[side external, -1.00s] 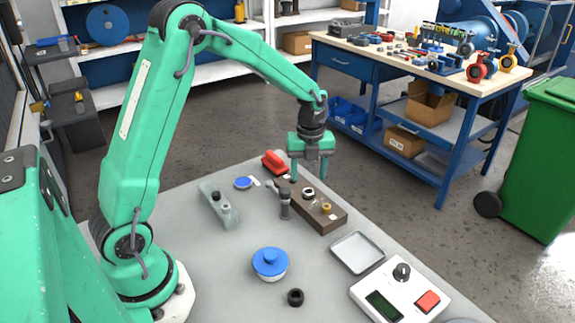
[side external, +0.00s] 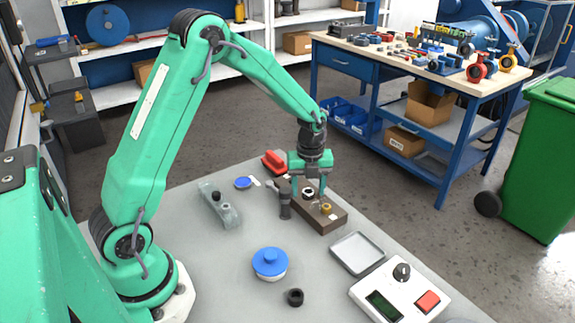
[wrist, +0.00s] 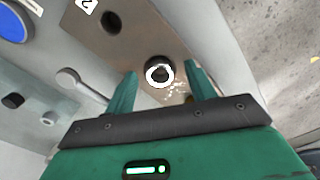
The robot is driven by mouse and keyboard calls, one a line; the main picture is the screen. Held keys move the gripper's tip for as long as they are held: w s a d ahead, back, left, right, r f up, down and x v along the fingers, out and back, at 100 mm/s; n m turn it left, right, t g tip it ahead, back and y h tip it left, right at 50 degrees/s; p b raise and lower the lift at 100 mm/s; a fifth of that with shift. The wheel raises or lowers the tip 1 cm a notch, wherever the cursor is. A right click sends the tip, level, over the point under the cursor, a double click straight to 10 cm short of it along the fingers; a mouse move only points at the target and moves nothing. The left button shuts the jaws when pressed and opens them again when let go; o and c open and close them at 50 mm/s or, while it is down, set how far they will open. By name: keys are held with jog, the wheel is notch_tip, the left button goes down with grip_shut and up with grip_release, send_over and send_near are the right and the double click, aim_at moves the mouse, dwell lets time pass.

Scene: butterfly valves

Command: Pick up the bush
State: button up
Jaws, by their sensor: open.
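A short dark ring with a white rim, which looks like the bush (side external: 308,192), stands on a brown block (side external: 335,222). In the wrist view the bush (wrist: 159,72) shows between the fingertips, nearer the left one. My gripper (side external: 309,189) is over the block, pointing down, with a finger on either side of the bush. It is open, and the wrist view shows my gripper (wrist: 161,71) with gaps between the fingers and the bush. I cannot tell the exact fingertip height above the block.
A yellow ring (side external: 326,208) sits on the same block, close by. A grey handled valve part (side external: 284,200) stands at the block's left. A red part (side external: 275,162) lies behind. A grey tray (side external: 357,252), blue-lidded piece (side external: 270,263) and black ring (side external: 295,297) lie in front.

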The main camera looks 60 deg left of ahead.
jog(key=shift+c, duration=0.4)
jog(key=c, duration=1)
jog(key=shift+r, duration=0.1)
jog(key=shift+r, duration=0.5)
notch_tip(320, 180, up, 3)
jog(key=shift+r, duration=0.15)
jog(key=s+d+r, duration=0.4)
jog(key=d+r, duration=0.2)
jog(key=d, duration=0.4)
jog(key=shift+s+d+r, duration=0.3)
jog(key=shift+d, duration=0.05)
